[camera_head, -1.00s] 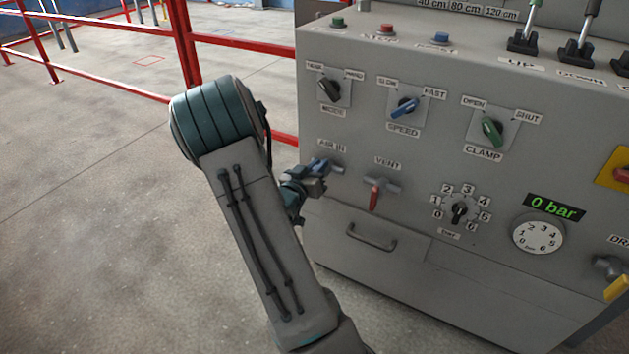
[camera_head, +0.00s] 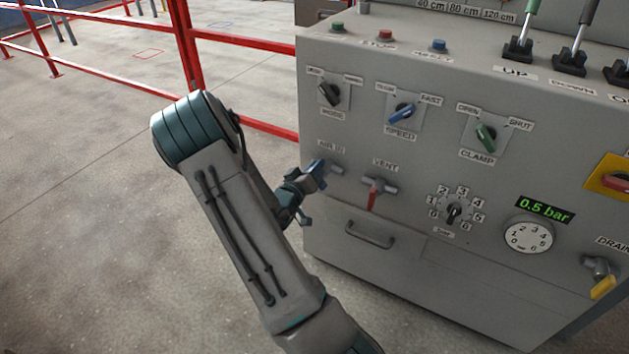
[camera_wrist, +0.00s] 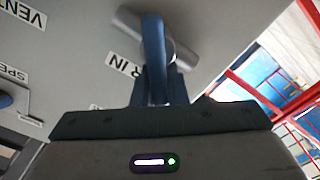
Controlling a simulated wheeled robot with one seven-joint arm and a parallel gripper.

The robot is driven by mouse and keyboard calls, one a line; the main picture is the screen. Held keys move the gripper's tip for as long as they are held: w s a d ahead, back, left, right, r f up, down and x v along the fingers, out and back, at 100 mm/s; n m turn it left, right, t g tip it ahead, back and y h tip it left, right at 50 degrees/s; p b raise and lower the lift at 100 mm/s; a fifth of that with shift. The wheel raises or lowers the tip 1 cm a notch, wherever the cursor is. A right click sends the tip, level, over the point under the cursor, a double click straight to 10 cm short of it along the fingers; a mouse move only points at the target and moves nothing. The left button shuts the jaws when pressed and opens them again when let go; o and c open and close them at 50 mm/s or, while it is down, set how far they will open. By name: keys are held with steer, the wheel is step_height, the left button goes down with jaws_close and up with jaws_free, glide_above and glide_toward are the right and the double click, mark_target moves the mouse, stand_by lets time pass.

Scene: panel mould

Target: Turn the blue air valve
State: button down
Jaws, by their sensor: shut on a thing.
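The blue air valve (camera_head: 319,174) sits on the front of the grey control panel, under the AIR IN label (camera_head: 331,149). My gripper (camera_head: 312,181) is at the valve's blue lever, at the panel's left side. In the wrist view the blue lever (camera_wrist: 154,50) runs from the grey valve pipe (camera_wrist: 185,52) down between the jaws (camera_wrist: 159,88). The jaws are shut on the lever. Part of the lever is hidden between them. The green display (camera_head: 545,208) reads 0.5 bar.
The VENT valve with a red lever (camera_head: 372,200) is close to the right of my gripper. A drawer handle (camera_head: 370,236) is below it. Above are the MODE knob (camera_head: 330,94) and the blue SPEED knob (camera_head: 401,113). Red railings (camera_head: 245,42) stand behind; floor at left is clear.

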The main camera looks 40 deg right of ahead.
steer(key=shift+w+f+n+p, duration=0.15)
steer(key=shift+n+p, duration=0.55)
steer(key=shift+n, duration=0.4)
steer(key=shift+f, duration=0.2)
steer(key=shift+n, duration=0.4)
steer(key=shift+a+n+p, duration=0.1)
steer(key=shift+n+p, duration=0.3)
steer(key=shift+p, duration=0.2)
steer(key=shift+w+n+p, duration=0.1)
steer(key=shift+n+p, duration=0.3)
steer(key=shift+n, duration=0.2)
steer(key=shift+f+n, duration=0.4)
steer(key=shift+n, duration=0.3)
